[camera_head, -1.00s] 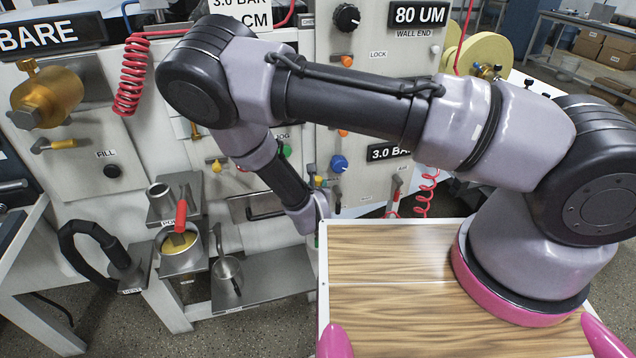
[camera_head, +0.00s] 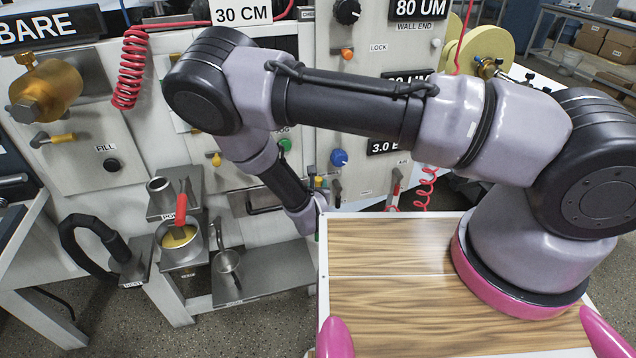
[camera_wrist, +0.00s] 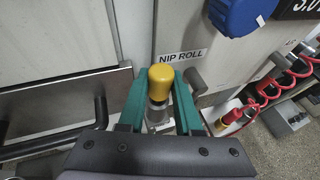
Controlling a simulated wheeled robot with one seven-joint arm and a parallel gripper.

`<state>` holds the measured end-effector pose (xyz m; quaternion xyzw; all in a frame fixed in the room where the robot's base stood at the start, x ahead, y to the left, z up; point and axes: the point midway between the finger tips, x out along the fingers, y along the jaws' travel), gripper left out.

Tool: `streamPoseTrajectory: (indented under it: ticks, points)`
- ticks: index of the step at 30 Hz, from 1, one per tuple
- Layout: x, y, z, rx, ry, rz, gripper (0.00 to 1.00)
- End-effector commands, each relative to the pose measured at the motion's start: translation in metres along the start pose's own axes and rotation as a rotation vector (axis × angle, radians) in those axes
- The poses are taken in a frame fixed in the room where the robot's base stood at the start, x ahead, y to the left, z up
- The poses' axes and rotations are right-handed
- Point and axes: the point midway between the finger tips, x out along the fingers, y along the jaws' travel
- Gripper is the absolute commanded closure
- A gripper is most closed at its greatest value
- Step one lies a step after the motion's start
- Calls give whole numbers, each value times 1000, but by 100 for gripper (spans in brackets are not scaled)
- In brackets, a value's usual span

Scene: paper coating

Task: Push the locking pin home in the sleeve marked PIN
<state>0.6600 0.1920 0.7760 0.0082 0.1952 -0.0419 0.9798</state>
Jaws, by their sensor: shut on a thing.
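In the wrist view, my gripper (camera_wrist: 160,90) has its two teal fingers closed on either side of a yellow-capped piece with a metal shank (camera_wrist: 160,82). This piece stands beside the label NIP ROLL; I cannot tell from its look whether it is the locking pin. Its lower end is hidden behind the gripper body. I see no sleeve with a readable PIN mark. In the head view, my forearm reaches down to the front of the machine, and the fingers are mostly hidden by it.
A blue knob (camera_wrist: 236,14) lies above right of the fingers, with red coiled hoses (camera_wrist: 272,84) farther right. A dark bar handle (camera_wrist: 98,112) is at left. In the head view, a pot (camera_head: 168,252) and a ladle (camera_head: 228,262) stand left of my arm.

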Motion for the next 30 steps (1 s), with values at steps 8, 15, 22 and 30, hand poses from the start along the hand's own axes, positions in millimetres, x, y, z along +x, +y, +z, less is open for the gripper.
streamPoseTrajectory:
  ticks: [8, 15, 22, 30]
  points:
    - [3, 0, -7, 1, 0, 0, 100]
    - [3, 0, -7, 1, 0, 0, 32]
    - [3, 1, -7, 1, 0, 2, 32]
    - [-27, 1, -7, 0, 0, 3, 32]
